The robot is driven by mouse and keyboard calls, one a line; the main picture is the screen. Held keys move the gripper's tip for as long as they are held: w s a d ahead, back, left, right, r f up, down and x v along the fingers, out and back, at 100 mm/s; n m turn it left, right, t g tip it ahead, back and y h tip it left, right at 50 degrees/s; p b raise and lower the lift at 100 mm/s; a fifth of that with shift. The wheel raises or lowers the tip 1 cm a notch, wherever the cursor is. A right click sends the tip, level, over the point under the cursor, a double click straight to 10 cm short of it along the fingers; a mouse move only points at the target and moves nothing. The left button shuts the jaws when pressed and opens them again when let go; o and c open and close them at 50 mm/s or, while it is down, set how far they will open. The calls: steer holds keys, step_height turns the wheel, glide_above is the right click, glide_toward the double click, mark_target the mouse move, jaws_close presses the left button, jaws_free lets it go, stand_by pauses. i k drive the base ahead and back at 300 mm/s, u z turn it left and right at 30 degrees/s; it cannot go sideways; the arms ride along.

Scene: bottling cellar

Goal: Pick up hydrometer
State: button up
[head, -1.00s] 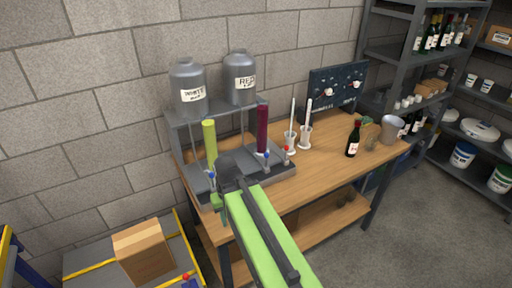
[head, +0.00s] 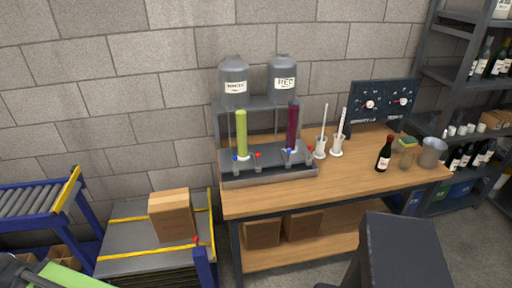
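Two thin white rods stand upright, leaning slightly, in small white holders on the wooden bench, right of the filling stand. The left rod (head: 323,122) and the right rod (head: 341,126) look alike; one may be the hydrometer, but I cannot tell which. A green tube (head: 241,134) and a dark red tube (head: 292,127) stand upright in the filling stand. My gripper's fingers do not show. Only parts of my arm show along the bottom edge, well away from the rods.
The wooden bench (head: 275,199) also holds a wine bottle (head: 384,155), a glass (head: 406,153) with something green-yellow on top, and a metal bucket (head: 432,153). A gauge board (head: 383,105) stands behind. A cardboard box (head: 173,216) sits on a platform to the left.

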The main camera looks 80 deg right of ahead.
mark_target(322, 138)
steer(key=u, duration=0.3)
steer(key=k, duration=2.2)
steer(key=z, duration=0.85)
steer(key=i, duration=0.5)
steer(key=u, duration=0.1)
